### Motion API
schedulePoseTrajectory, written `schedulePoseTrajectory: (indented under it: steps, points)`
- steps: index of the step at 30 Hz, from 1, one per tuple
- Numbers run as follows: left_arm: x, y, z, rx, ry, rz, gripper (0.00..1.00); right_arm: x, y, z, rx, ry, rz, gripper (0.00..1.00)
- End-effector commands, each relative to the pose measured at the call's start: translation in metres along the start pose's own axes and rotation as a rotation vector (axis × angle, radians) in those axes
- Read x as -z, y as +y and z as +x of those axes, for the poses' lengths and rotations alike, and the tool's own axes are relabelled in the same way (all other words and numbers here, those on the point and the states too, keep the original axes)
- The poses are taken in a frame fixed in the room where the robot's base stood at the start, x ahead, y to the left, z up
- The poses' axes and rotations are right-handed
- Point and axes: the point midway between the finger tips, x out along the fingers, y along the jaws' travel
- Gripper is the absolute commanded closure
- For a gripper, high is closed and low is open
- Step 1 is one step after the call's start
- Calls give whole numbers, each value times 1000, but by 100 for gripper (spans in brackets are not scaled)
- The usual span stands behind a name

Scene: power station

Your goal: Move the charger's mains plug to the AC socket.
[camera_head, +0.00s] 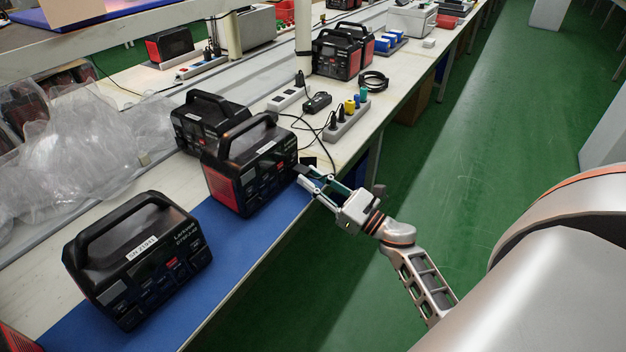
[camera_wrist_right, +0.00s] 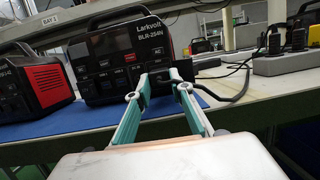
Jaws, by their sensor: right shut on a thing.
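The power station (camera_head: 252,165), black with red sides, stands on the blue mat. In the right wrist view its front panel (camera_wrist_right: 125,57) reads Larkvolt BLR-254N, with an AC label at its right side. My right gripper (camera_head: 307,178) is at the right end of that panel, shut on the black mains plug (camera_wrist_right: 160,82). The plug's black cable trails off to the right. The plug is close in front of the panel's lower right; I cannot tell whether it touches the AC socket, which the plug and fingers hide. The charger (camera_head: 317,102), a black brick with a green light, lies behind.
Other power stations stand at front left (camera_head: 138,258), behind (camera_head: 209,120) and farther back. A grey power strip (camera_head: 347,120) holds several plugs, and loose cables lie on the bench. Clear plastic wrap (camera_head: 75,150) covers the left. The green floor at right is free.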

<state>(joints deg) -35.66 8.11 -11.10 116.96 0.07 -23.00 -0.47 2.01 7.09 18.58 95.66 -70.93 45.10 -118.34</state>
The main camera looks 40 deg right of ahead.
Motion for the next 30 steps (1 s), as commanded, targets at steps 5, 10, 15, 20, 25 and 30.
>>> schedulePoseTrajectory:
  steps: [5, 10, 15, 20, 25, 30]
  points:
    - [0, 0, 0, 0, 0, 0, 75, 0, 0, 0, 0, 0, 0, 100]
    - [-2, 0, 0, -1, -2, -1, 75, 1, 0, 1, 0, 0, 0, 100]
    - [-4, 1, 1, -2, -5, -1, 75, 1, 0, 3, 0, 0, 0, 100]
    - [-4, 1, 1, -2, -5, -1, 75, 1, 0, 4, 0, 0, 0, 59]
    - [-4, 1, 1, -2, -5, -1, 75, 1, 0, 4, 0, 0, 0, 59]
    - [-5, 2, 1, -4, -6, -1, 75, 2, 0, 3, 0, 1, 0, 59]
